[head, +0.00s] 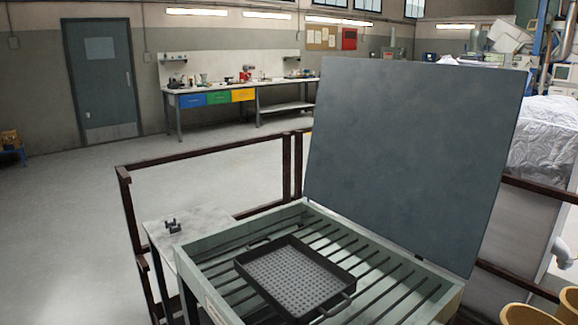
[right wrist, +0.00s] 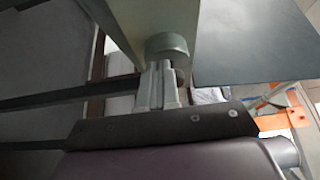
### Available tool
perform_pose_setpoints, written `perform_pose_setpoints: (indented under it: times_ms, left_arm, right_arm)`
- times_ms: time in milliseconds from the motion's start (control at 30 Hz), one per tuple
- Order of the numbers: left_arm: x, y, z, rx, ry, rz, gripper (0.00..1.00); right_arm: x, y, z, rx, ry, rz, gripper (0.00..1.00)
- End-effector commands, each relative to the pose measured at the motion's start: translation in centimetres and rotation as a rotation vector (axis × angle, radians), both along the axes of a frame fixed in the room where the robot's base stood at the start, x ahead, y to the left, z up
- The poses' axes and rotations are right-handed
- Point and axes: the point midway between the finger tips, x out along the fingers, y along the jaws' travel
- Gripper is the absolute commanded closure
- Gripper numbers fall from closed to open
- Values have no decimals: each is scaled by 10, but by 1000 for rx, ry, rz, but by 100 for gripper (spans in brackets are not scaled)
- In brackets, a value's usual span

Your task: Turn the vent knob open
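The vent knob (right wrist: 168,46) is a round grey-green knob on the pale green body of the box in the right wrist view. My right gripper (right wrist: 161,68) is just below it in that view, its two fingers close together and pointing at it. The tips overlap the knob's lower edge; whether they touch or hold part of it I cannot tell. In the head view the green box (head: 192,278) stands with its dark lid (head: 415,150) raised. The knob and both grippers do not show in the head view.
A black perforated tray (head: 295,278) sits on the slats inside the box. A small side table (head: 190,232) with a small black part (head: 173,226) stands at its left. Brown railing (head: 215,148) runs behind. Yellow round things (head: 528,314) are at lower right. The floor at left is clear.

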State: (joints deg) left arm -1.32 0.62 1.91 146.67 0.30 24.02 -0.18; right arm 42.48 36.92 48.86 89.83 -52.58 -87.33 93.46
Motion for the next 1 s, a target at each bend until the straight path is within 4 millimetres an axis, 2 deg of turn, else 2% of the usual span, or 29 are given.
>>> perform_pose_setpoints:
  times_ms: [700,1000]
  left_arm:
    - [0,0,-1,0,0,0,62]
    - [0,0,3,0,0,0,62]
  right_arm:
    - [1,-2,-6,0,1,-2,100]
    - [-7,1,-7,1,0,-4,100]
